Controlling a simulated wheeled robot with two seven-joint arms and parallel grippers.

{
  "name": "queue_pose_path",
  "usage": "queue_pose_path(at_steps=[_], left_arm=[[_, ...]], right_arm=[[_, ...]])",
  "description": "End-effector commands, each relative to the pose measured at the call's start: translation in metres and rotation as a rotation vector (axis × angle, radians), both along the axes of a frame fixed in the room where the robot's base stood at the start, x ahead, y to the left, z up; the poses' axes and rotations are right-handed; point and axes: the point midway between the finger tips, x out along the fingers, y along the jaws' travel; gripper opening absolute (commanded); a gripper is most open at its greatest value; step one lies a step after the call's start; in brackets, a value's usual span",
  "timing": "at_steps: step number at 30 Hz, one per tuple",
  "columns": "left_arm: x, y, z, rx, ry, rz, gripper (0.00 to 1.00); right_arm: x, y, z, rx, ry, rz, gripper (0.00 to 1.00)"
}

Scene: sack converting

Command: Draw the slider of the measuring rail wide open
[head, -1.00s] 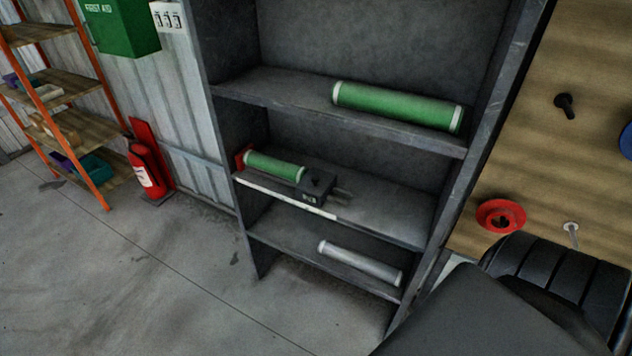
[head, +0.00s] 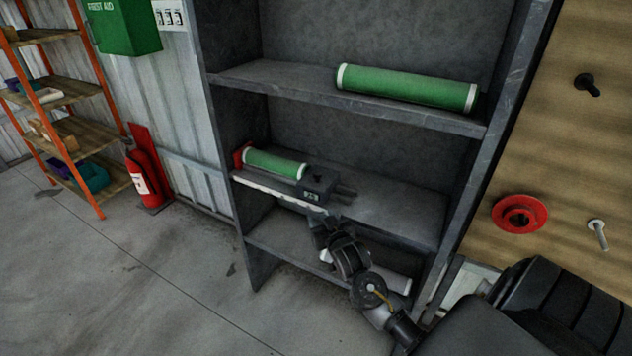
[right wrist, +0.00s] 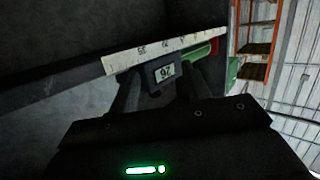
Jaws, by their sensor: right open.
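The measuring rail (head: 265,187) runs along the front of the middle shelf, with a pale scale strip and a red stop (head: 238,157) at its left end. Its dark slider (head: 320,180), with a small display and a knob on top, stands close by the right end of a green roll (head: 273,164). My right gripper (head: 318,216) is just in front of and below the slider. In the right wrist view its open fingers (right wrist: 157,88) point at the slider (right wrist: 150,76), one toward each side; I cannot tell whether they touch. My left gripper is out of view.
A larger green roll (head: 407,88) lies on the shelf above. A pale roll (head: 385,278) on the lower shelf is partly hidden by my right arm. A wooden surface with a red flanged piece (head: 519,213) is at right.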

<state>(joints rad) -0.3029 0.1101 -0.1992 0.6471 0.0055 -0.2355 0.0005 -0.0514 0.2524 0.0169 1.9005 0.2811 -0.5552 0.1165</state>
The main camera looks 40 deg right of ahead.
Motion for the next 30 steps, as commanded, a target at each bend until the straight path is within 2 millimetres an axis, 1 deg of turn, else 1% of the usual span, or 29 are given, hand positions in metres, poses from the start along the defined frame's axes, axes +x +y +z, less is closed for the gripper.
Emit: queue_pose_path(at_steps=[1, 3, 6, 7, 9, 12, 16, 24, 30], left_arm=[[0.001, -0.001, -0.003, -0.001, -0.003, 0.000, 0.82], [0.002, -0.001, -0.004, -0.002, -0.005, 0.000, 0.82], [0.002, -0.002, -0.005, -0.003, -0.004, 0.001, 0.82], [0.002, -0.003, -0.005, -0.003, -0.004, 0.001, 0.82], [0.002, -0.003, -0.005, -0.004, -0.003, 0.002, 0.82], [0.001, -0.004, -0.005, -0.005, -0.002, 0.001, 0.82], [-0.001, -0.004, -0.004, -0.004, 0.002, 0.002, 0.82], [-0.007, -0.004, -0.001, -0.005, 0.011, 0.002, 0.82], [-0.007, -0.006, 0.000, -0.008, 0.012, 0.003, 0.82]], right_arm=[[0.009, -0.012, 0.022, -0.008, -0.069, -0.022, 0.48], [0.015, -0.021, 0.046, -0.013, -0.141, -0.040, 0.48], [0.019, -0.029, 0.067, -0.019, -0.203, -0.057, 0.48], [0.020, -0.030, 0.071, -0.020, -0.212, -0.059, 0.48], [0.020, -0.032, 0.075, -0.021, -0.223, -0.061, 0.48], [0.022, -0.032, 0.075, -0.021, -0.223, -0.061, 0.48], [0.034, -0.037, 0.075, -0.022, -0.221, -0.061, 0.48], [0.080, -0.055, 0.075, -0.022, -0.221, -0.062, 0.48], [0.108, -0.065, 0.074, -0.021, -0.220, -0.061, 0.48]])
